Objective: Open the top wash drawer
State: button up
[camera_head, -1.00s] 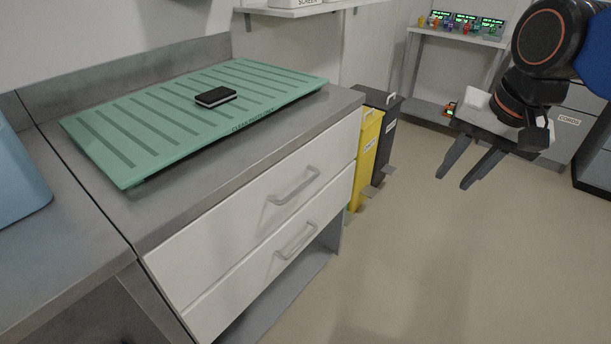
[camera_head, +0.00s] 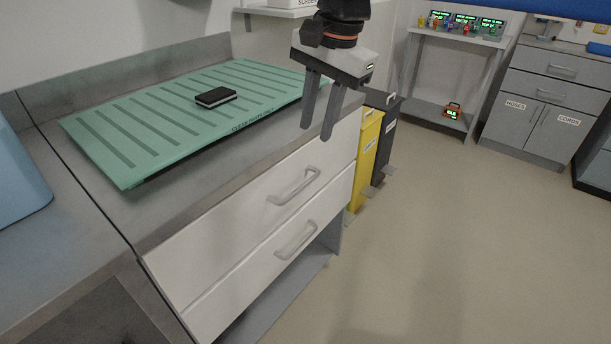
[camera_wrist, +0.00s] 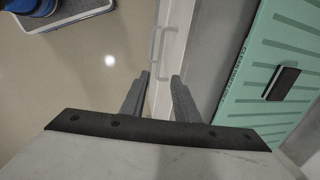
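The top wash drawer (camera_head: 222,236) has a white front under the grey counter and is shut. Its grey bar handle (camera_head: 294,187) stands out from the front; in the wrist view a handle (camera_wrist: 156,43) shows ahead of my fingertips. My gripper (camera_head: 318,134) is open and empty, pointing down above the counter's front edge, above and a little right of the top handle in the head view. The fingers are apart from the handle. A second white drawer with its own handle (camera_head: 296,240) is below, also shut.
A green ribbed mat (camera_head: 150,135) lies on the counter with a black-topped block (camera_head: 215,97) on it. A yellow bin (camera_head: 367,150) and a dark bin (camera_head: 385,140) stand at the counter's far end. The floor (camera_head: 440,250) before the drawers is clear.

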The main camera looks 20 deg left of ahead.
aim_at(304, 184)
jog(key=a+f, duration=0.1)
jog(key=f, duration=0.9)
jog(key=w+a+f, duration=0.1)
jog(key=f, duration=0.4)
jog(key=shift+w+a, duration=0.1)
jog(key=shift+a, duration=0.2)
jog(key=shift+r, duration=0.1)
jog(key=shift+c, duration=0.7)
grip_shut()
